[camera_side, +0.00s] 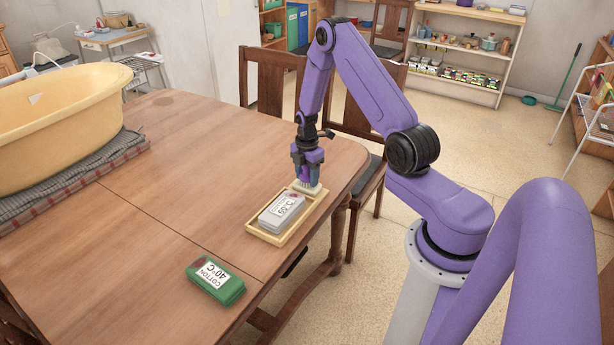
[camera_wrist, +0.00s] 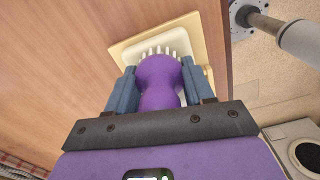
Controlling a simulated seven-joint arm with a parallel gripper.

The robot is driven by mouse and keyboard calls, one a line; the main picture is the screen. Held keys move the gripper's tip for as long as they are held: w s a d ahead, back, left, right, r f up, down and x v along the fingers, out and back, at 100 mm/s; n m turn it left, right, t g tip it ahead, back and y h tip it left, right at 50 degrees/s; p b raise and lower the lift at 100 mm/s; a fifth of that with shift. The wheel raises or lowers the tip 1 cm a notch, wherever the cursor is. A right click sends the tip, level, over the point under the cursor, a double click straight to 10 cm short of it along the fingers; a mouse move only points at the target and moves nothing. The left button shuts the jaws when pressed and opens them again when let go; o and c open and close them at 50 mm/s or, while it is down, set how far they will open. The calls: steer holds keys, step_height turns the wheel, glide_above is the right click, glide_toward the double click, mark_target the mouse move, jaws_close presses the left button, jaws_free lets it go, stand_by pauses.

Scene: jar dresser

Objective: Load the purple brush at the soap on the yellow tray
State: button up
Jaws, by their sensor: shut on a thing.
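My gripper (camera_side: 307,172) points down over the far end of the yellow tray (camera_side: 262,237). In the wrist view my gripper (camera_wrist: 158,74) has its two blue fingers shut on the purple brush (camera_wrist: 160,88). The brush's white bristles (camera_wrist: 158,50) point away from my gripper, over the pale soap (camera_wrist: 125,54). The soap (camera_side: 312,189) shows as a whitish block in the tray's far end in the side view. Bristles and soap overlap in view; I cannot tell if they touch. My fingers mostly hide the brush in the side view.
A grey pack marked 60°C (camera_side: 281,212) lies in the tray's near part. A green pack marked COTTON 40°C (camera_side: 215,284) lies closer on the table (camera_side: 180,200). A large yellow tub (camera_side: 60,125) stands on a checked cloth (camera_side: 75,180) at left. Chairs stand behind.

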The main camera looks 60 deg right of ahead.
steer(key=shift+r, duration=3.25)
steer(key=shift+w+a+r, duration=0.1)
steer(key=shift+a+r, duration=0.1)
steer(key=shift+a, duration=0.25)
steer(key=s+a+r+m, duration=0.2)
steer(key=a+m, duration=0.3)
steer(key=a, duration=0.2)
steer(key=s+a+r+m, duration=0.2)
steer(key=a+r+m, duration=0.1)
steer(key=a+m, duration=0.2)
steer(key=s+a+r+m, duration=0.2)
steer(key=a+m, duration=0.3)
steer(key=a, duration=0.4)
steer(key=shift+s+r+m, duration=0.35)
steer(key=shift+r+m, duration=0.05)
